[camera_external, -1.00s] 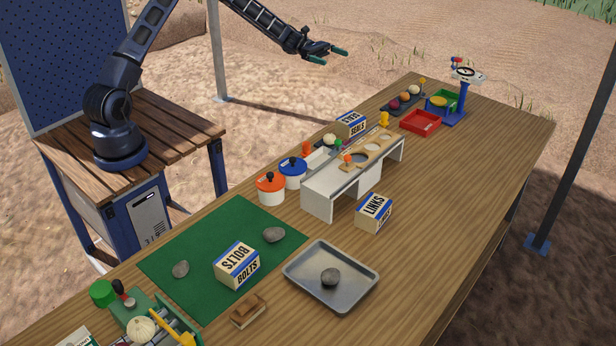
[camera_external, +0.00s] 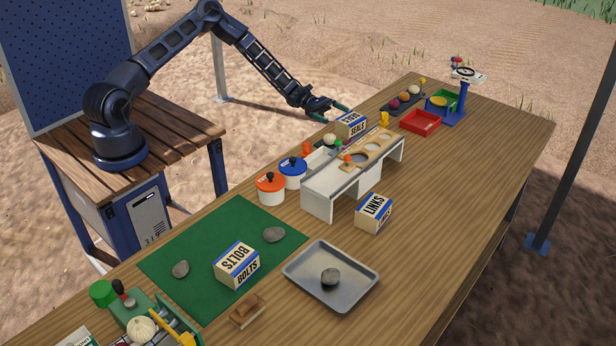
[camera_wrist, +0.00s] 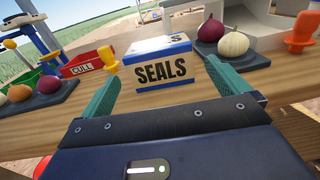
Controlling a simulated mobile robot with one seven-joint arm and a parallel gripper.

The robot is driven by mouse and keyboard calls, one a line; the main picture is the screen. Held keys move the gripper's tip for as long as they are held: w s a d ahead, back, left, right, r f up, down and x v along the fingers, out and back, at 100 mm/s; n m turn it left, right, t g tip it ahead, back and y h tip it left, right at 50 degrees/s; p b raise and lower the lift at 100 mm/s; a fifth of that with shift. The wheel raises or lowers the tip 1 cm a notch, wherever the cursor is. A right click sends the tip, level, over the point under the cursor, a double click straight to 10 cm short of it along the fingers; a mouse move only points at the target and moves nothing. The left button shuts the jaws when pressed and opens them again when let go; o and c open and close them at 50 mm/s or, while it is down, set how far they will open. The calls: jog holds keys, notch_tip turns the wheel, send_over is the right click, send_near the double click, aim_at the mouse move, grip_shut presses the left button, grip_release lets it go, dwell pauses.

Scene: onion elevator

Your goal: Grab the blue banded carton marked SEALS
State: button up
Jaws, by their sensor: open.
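The blue banded SEALS carton (camera_external: 351,125) stands upright on the wooden table, behind the white raised stand. In the wrist view the carton (camera_wrist: 163,68) is straight ahead, its SEALS face toward me. My gripper (camera_external: 338,111) is at the table's far-left edge, close to the carton. In the wrist view my gripper (camera_wrist: 165,82) is open, one green finger on each side of the carton's image. The fingers appear short of the carton and not touching it. The LINKS carton (camera_external: 374,211) and BOLTS carton (camera_external: 237,265) stand nearer the front, also blue banded.
A white stand (camera_external: 325,188) with a wooden holed board is right beside the SEALS carton. Onions (camera_wrist: 234,44) and an orange peg (camera_wrist: 302,32) are right of it in the wrist view. A yellow peg (camera_wrist: 108,60), dark onion tray (camera_wrist: 40,95) and red CULL bin (camera_wrist: 82,66) are left.

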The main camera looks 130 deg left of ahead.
aim_at(358, 125)
jog(key=w, duration=0.9)
jog(key=shift+d, duration=0.25)
jog(key=c, duration=0.9)
jog(key=shift+r, duration=0.1)
